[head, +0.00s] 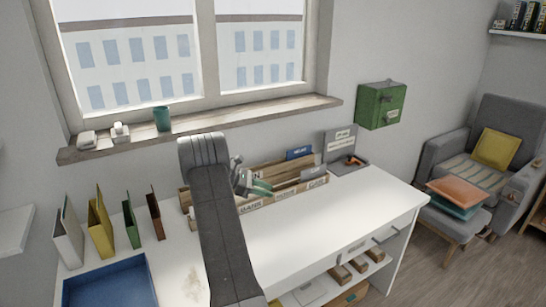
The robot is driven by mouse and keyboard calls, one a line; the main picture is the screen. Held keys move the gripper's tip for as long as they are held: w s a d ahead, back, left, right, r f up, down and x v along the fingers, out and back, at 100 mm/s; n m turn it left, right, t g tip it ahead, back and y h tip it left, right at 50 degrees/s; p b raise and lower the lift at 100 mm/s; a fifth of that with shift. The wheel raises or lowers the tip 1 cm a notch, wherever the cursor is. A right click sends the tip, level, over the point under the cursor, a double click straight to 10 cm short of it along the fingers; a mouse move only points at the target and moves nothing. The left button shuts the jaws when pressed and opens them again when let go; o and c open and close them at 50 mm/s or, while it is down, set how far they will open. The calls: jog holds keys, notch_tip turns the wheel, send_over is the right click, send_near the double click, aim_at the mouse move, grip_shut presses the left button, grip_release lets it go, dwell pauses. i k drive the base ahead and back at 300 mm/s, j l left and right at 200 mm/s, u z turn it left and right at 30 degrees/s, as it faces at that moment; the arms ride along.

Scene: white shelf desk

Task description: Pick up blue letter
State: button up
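A blue letter-like card (299,153) with small pale writing stands upright at the back of a wooden letter sorter (252,205) on the white desk. Only its upper part shows above the sorter. My gripper (249,185) is small in view, above the sorter's left part and to the left of the blue card, apart from it. A green piece (262,188) shows right beside the gripper; I cannot tell whether it is held or stands in the sorter. My arm hides the sorter's left part. The finger opening is too small to make out.
A grey card (314,172) stands in front of the blue one. Several upright binders (101,225) and a blue tray (105,290) are at the left. A green wall box (381,104) hangs behind. The white desk top (330,215) is clear at front right.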

aim_at(303, 151)
jog(key=i+l+u, duration=0.3)
jog(key=l+u, duration=0.15)
jog(key=l, duration=0.15)
jog(key=i+l+u, duration=0.2)
jog(key=l+u, duration=0.2)
jog(key=l, duration=0.25)
jog(key=i+l, duration=0.1)
jog(key=l, duration=0.3)
jog(key=i+l, duration=0.1)
jog(key=l, duration=0.3)
jog(key=i+l+u, duration=0.1)
jog(key=l, duration=0.3)
